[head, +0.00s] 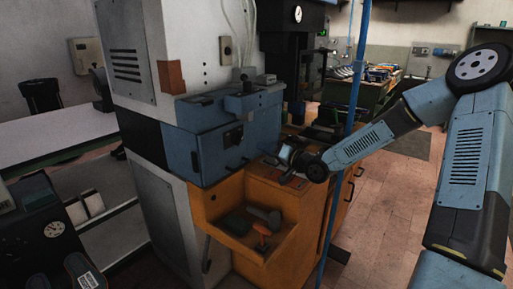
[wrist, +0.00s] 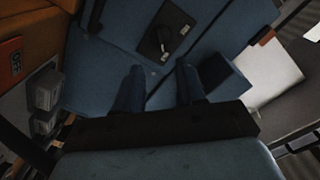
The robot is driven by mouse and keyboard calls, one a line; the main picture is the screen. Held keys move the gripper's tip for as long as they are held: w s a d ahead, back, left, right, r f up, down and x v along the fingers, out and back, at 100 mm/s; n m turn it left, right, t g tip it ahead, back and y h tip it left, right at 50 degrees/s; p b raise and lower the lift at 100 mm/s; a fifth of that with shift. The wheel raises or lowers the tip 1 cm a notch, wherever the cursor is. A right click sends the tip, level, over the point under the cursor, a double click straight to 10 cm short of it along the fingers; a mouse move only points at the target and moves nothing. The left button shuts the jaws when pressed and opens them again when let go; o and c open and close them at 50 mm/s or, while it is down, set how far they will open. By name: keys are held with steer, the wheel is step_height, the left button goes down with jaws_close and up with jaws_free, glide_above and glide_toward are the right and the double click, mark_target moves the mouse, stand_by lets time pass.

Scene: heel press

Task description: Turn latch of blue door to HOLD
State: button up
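The blue door (head: 222,152) is on the front of the blue machine housing in the head view. Its latch (head: 233,137) is a small handle on a dark plate. In the wrist view the dark latch plate (wrist: 171,28) is ahead of the fingers, with a thin light handle (wrist: 162,42) on it. The plate's markings are too small to read. My gripper (wrist: 160,68) has its two fingers apart with nothing between them. The fingertips appear short of the latch. In the head view my gripper (head: 284,158) is right of the door, partly hard to make out.
An orange cabinet (head: 215,203) with an open tray holding a few tools is below the door. A vertical blue pole (head: 357,75) stands near my arm. In the wrist view, an orange label (wrist: 14,62) and grey boxes (wrist: 45,90) are at the left.

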steer(key=shift+v, duration=1.4)
steer(key=s+d+f+n+g+h, duration=0.2)
steer(key=s+d+f+h, duration=0.15)
steer(key=h, duration=0.35)
steer(key=s+d+r+h, duration=0.5)
steer(key=d+h, duration=0.1)
steer(key=d, duration=0.1)
steer(key=s+d+r+m+g, duration=0.1)
steer(key=s+r, duration=0.3)
steer(key=s, duration=0.5)
steer(key=s+d+r+m+g, duration=0.1)
steer(key=s+d+r, duration=0.2)
steer(key=s, duration=0.7)
steer(key=s+d+r+m+g+h, duration=0.1)
steer(key=s+d+r, duration=0.1)
steer(key=s+r, duration=0.4)
steer(key=shift+s, duration=1.8)
steer(key=shift+d, duration=0.1)
